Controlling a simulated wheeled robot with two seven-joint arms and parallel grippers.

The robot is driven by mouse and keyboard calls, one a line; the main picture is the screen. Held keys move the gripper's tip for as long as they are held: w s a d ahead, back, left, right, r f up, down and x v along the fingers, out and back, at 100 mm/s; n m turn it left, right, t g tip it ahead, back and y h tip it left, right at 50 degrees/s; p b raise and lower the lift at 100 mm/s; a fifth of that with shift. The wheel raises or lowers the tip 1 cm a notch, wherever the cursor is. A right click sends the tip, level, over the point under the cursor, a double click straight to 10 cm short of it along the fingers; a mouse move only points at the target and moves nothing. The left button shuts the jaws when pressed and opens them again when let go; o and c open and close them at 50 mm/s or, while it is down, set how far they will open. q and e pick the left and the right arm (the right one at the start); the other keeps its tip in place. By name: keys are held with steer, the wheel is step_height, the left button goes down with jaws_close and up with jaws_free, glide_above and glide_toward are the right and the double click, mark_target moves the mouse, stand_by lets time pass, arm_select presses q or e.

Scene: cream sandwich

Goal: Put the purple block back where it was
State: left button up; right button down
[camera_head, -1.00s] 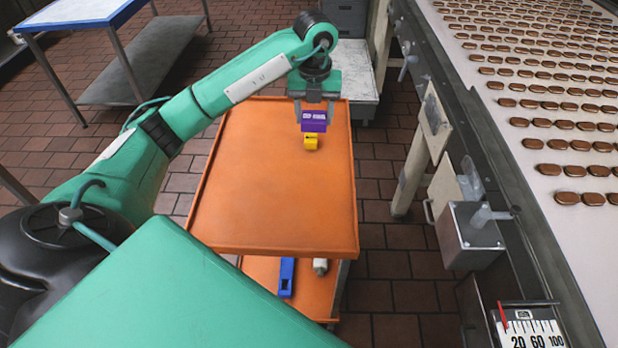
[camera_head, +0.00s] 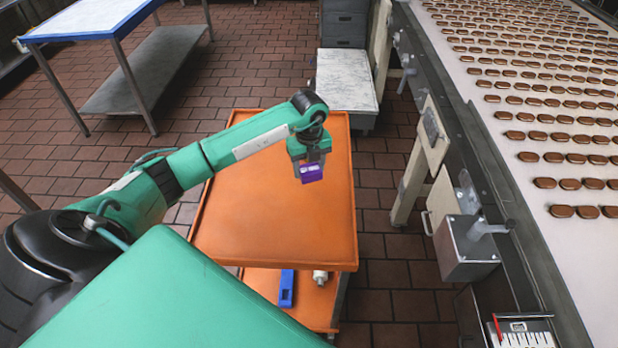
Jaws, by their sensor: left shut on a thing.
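The purple block (camera_head: 312,173) is in my left gripper (camera_head: 310,168), which is shut on it. It is held over the far right half of the orange cart top (camera_head: 270,220). A pale label shows on the block, and it looks slightly tilted in the picture. I cannot tell how high it is above the cart top. The yellow block does not show now; the gripper and wrist may hide it. My right gripper is out of view.
The cart's lower shelf holds a blue item (camera_head: 287,288) and a white item (camera_head: 320,277). A conveyor (camera_head: 540,130) with rows of brown biscuits runs along the right. A white-topped table (camera_head: 85,18) stands at far left. The cart's near part is clear.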

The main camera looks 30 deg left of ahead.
mark_target(309, 190)
arm_select(q)
step_height(309, 190, down, 6)
steer(key=shift+r+p, duration=0.2)
steer(key=shift+p, duration=0.4)
steer(key=shift+f, duration=0.35)
steer(key=shift+f, duration=0.2)
steer(key=o, duration=1.1)
steer(key=shift+r, duration=0.1)
